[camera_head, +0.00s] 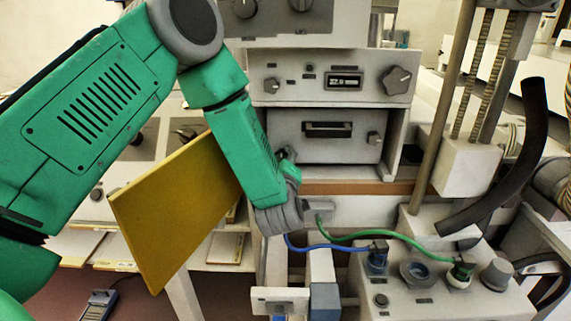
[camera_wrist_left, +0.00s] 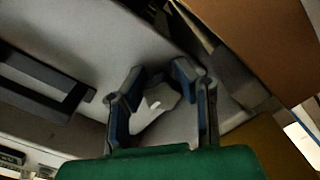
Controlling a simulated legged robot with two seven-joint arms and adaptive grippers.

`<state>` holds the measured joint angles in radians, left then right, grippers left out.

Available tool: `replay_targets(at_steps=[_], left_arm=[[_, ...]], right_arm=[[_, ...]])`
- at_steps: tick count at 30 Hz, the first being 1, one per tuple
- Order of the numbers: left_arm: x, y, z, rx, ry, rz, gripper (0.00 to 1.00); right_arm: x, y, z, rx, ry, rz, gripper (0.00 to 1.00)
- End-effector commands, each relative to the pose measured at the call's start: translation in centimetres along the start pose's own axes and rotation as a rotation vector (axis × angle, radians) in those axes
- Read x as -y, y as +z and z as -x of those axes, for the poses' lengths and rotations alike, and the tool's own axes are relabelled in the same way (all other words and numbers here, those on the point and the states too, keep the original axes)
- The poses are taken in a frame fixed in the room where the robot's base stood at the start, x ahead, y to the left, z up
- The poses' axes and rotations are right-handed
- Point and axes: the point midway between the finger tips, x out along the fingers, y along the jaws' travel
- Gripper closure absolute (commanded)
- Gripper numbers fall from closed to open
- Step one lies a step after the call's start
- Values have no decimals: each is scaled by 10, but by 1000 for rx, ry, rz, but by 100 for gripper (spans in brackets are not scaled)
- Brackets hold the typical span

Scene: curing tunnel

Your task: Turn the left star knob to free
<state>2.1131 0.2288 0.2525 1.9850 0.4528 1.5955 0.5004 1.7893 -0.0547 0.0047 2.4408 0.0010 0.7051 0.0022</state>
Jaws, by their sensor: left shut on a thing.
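The left star knob (camera_wrist_left: 152,103) is pale grey and lobed, and sits on a light panel. In the left wrist view it lies between the two fingers of my left gripper (camera_wrist_left: 155,80), which is shut on it. In the head view my left gripper (camera_head: 288,156) is at the left edge of the lower instrument's front (camera_head: 325,150). There the knob is mostly hidden behind my arm and gripper. Its turned position cannot be read. My right gripper is not in view.
A dark handle (camera_head: 328,129) is beside the gripper. A star knob (camera_head: 398,80) and a display (camera_head: 345,81) are on the unit above. A yellow panel (camera_head: 175,215) stands close to my left forearm. Blue and green cables (camera_head: 345,238) run below to a box (camera_head: 440,290).

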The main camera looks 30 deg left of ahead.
Motion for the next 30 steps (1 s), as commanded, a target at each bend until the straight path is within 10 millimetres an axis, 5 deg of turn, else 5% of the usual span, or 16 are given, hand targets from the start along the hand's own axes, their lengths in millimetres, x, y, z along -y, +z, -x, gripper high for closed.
replay_targets(at_steps=[23,24,25,30], left_arm=[[2,-5,0,-13,-5,98,100],[3,-5,0,-13,-4,97,65],[3,-5,0,-13,-4,97,55],[2,-2,-2,-8,-4,96,51]], right_arm=[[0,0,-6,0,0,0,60],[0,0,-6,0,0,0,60],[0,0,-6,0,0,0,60],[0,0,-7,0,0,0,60]])
